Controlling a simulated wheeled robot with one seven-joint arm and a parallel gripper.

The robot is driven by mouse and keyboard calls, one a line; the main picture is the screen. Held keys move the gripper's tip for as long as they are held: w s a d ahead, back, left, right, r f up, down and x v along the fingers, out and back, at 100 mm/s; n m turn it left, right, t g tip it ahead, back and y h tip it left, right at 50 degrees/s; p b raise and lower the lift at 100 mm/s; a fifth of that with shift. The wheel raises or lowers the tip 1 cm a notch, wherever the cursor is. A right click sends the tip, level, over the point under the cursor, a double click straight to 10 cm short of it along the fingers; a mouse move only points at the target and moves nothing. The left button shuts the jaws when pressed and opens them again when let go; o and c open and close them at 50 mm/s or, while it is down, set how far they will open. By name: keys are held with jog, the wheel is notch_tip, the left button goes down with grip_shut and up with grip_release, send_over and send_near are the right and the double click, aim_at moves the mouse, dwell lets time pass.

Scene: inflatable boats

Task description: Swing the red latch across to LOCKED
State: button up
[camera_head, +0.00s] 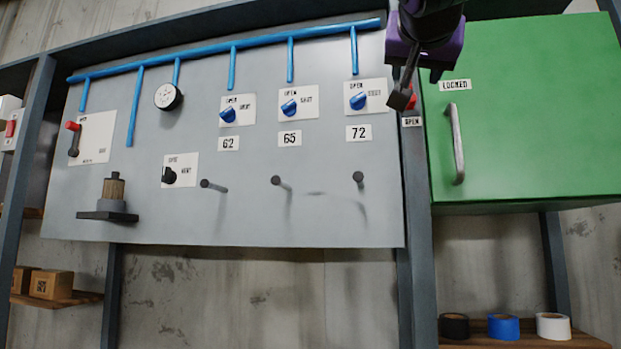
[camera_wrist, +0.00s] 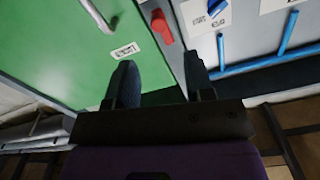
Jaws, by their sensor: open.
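The red latch (camera_wrist: 162,27) sits on the narrow grey post between the green door and the grey panel. It lies along the post, not across onto the door. In the head view it is mostly hidden behind my gripper (camera_head: 403,95), just above the OPEN label (camera_head: 411,122). The LOCKED label (camera_head: 455,85) is on the door's upper left corner; it also shows in the wrist view (camera_wrist: 125,51). My gripper (camera_wrist: 159,60) is open and empty, its dark fingers apart. In the wrist view the latch appears just beyond the gap between the fingertips, with no contact visible.
The green door (camera_head: 530,120) has a grey bar handle (camera_head: 457,143) below the LOCKED label. The grey panel (camera_head: 330,215) to the left carries blue pipes, blue valve knobs (camera_head: 358,101) and protruding pegs (camera_head: 358,177). Tape rolls (camera_head: 503,327) sit on a low shelf.

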aim_at(411, 104)
jog(key=x, duration=1)
jog(key=shift+w+d+f, duration=0.1)
jog(key=shift+w, duration=0.05)
grip_shut()
